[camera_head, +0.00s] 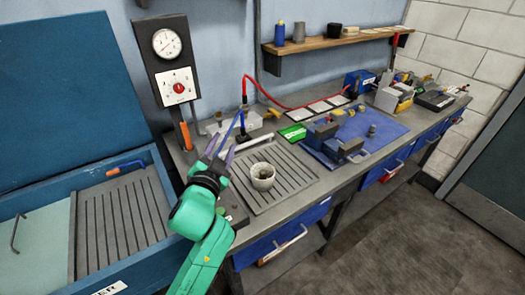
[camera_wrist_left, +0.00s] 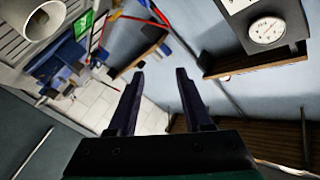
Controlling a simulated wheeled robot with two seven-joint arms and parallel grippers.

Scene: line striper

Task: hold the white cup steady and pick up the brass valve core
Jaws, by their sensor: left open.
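The white cup (camera_head: 262,182) stands upright on the ribbed grey mat (camera_head: 298,180), with something small and dark inside that I cannot make out. In the left wrist view the cup (camera_wrist_left: 37,27) shows at the upper left corner. My left gripper (camera_head: 221,152) is open and empty, up and to the left of the cup and apart from it; its two fingers also show in the left wrist view (camera_wrist_left: 160,74). I cannot pick out the brass valve core for certain. My right gripper is not in view.
A green tray (camera_head: 293,132) and a blue mat (camera_head: 385,130) with a vise-like grey block (camera_head: 322,130) lie further right. A gauge panel (camera_head: 168,60) stands behind my left gripper. A blue open case (camera_head: 60,190) is at the left. The ribbed mat is otherwise clear.

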